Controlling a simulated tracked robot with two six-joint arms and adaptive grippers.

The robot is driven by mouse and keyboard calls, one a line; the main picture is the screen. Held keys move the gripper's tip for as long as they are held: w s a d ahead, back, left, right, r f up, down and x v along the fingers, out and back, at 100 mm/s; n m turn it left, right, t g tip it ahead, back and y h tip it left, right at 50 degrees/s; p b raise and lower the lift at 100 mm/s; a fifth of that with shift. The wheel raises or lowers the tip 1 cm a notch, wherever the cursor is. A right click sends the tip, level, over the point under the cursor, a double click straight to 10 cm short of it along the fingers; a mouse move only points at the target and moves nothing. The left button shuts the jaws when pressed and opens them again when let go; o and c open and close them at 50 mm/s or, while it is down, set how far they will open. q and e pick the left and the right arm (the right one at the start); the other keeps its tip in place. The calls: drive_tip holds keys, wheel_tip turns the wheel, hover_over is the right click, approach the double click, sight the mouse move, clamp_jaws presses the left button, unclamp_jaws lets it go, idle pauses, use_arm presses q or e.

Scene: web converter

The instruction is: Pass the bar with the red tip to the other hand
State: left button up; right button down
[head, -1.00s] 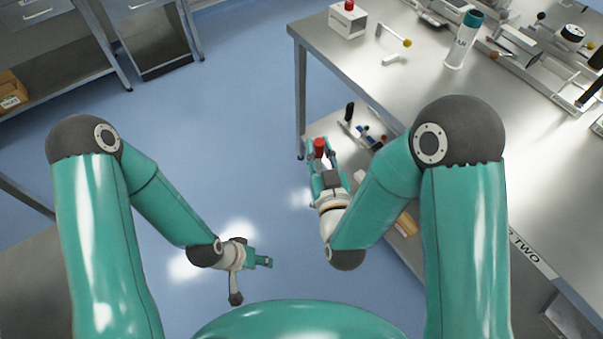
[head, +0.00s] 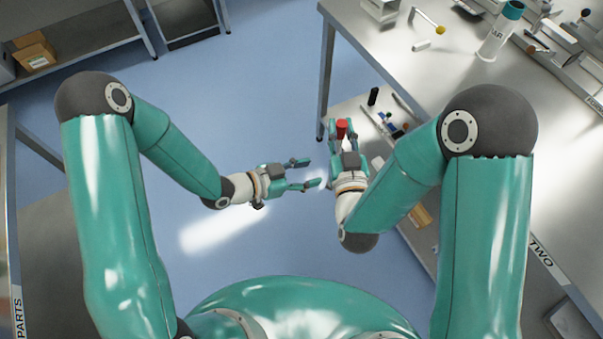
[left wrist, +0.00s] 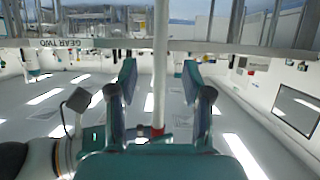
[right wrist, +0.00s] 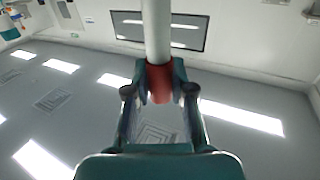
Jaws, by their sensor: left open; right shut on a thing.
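The bar shows as a long pale rod (right wrist: 157,28) with a red tip (right wrist: 160,82). My right gripper (head: 344,133) is shut on it at the red tip. In the head view only the red tip (head: 341,127) stands out; the pale length is hidden or seen end-on. My left gripper (head: 308,173) is open and empty, just left of and below the right gripper, its fingers pointing right. In the left wrist view the pale bar (left wrist: 160,60) runs upright between the left fingers in the picture; they do not visibly touch it. How deep it lies between them I cannot tell.
A steel table (head: 395,75) stands at the right, with a white bottle (head: 497,38) and a yellow-knobbed rod (head: 440,29) on top. Its lower shelf (head: 352,108) holds small parts near my right gripper.

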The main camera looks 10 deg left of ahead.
use_arm(q)
drive_tip(key=x, duration=1)
drive_tip(key=shift+c, duration=0.2)
clamp_jaws()
use_arm(e)
drive_tip(key=c, duration=0.9)
unclamp_jaws()
